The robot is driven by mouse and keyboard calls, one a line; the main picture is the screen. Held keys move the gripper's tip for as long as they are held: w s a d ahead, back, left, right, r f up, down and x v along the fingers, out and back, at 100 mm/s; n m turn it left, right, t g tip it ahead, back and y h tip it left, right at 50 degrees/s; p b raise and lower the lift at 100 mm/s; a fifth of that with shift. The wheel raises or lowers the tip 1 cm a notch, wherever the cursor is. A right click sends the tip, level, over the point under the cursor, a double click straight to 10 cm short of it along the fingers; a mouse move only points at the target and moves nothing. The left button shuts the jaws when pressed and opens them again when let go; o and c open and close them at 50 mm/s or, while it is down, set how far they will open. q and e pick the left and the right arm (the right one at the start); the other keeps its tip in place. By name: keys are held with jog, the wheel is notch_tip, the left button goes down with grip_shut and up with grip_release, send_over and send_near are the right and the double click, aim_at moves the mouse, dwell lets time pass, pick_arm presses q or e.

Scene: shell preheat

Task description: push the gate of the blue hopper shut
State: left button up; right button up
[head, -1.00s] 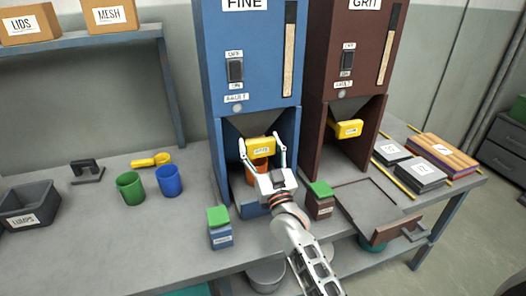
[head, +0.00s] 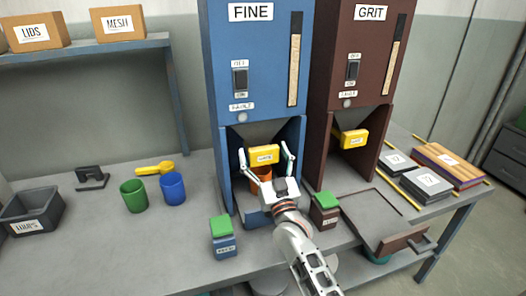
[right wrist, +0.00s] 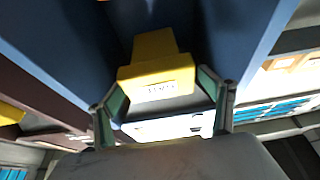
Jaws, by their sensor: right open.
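The blue hopper (head: 258,62), labelled FINE, stands at the middle of the bench. Its yellow gate (head: 264,155) sits under the funnel in the hopper's lower opening; the gate also fills the middle of the right wrist view (right wrist: 157,78). My right gripper (head: 266,160) is open, with one finger on each side of the gate's front. In the right wrist view its fingers (right wrist: 165,98) are spread and hold nothing. Whether they touch the gate I cannot tell. An orange cup (head: 261,182) stands below the gate, partly hidden by my gripper. My left gripper is not in view.
The brown GRIT hopper (head: 357,70) with its own yellow gate (head: 354,139) stands to the right. Small green-lidded boxes (head: 222,237) (head: 325,208) flank my right arm. Green (head: 134,196) and blue (head: 172,188) cups stand left on the bench. A brown-handled tray (head: 385,222) lies at the right front.

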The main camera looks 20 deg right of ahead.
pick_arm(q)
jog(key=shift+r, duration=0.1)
pick_arm(e)
jog(key=v, duration=1.1)
jog(key=shift+s, duration=0.2)
jog(key=shift+f, duration=0.1)
